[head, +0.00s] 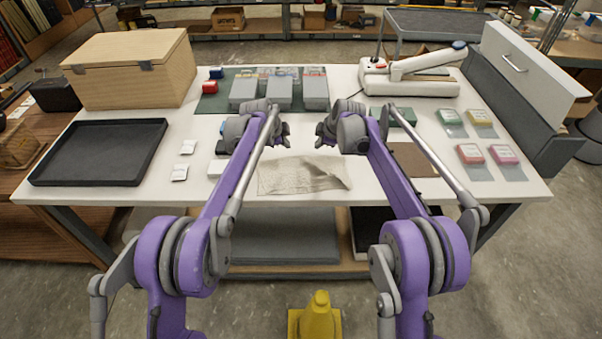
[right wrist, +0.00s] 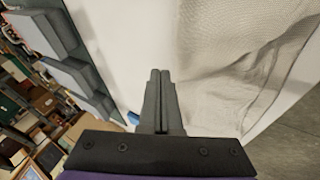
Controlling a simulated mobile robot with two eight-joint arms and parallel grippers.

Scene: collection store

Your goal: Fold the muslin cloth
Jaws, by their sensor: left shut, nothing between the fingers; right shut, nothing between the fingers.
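The muslin cloth (head: 290,178) is a thin beige-grey sheet lying at the front middle of the white table, with creases and a raised, rumpled part towards its right. It also shows in the right wrist view (right wrist: 235,75) as a sheer mesh with soft wrinkles. My left gripper (head: 284,134) is above the table behind the cloth's left part. My right gripper (head: 321,135) is above the table behind the cloth's right part. In the right wrist view its fingers (right wrist: 160,75) are closed together with nothing between them, beside the cloth. Arm links hide some of the table around both grippers.
A black tray (head: 60,183) and a wooden box (head: 130,85) stand on the left. Grey boxes (head: 284,92) lie on a green mat at the back. A white lamp-like device (head: 415,80) and small coloured boxes (head: 470,154) are on the right. A yellow cone (head: 316,318) stands in front.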

